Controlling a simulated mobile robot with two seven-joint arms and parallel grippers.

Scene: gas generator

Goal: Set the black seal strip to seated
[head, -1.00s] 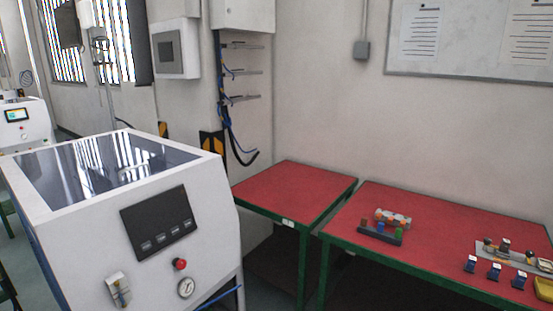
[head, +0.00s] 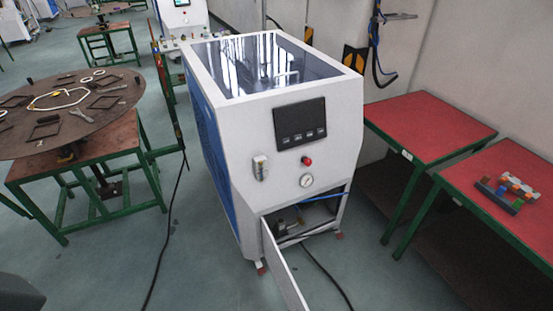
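The white gas generator cabinet (head: 240,150) stands upright in the middle of the head view. Its low front door (head: 284,270) hangs open, and the lower compartment (head: 310,214) shows fittings and a blue tube. A round brown tabletop (head: 75,122) at the left carries several dark square frames (head: 45,131) and a pale loop (head: 60,98). I cannot tell whether one of the dark frames is the black seal strip, and I cannot make out a strip on the cabinet. Neither of my grippers is in view.
Two red-topped tables (head: 428,126) with green legs stand at the right; the nearer one holds coloured blocks (head: 508,190). A black cable (head: 168,235) lies on the floor between the round table and cabinet. The floor at front left is mostly clear.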

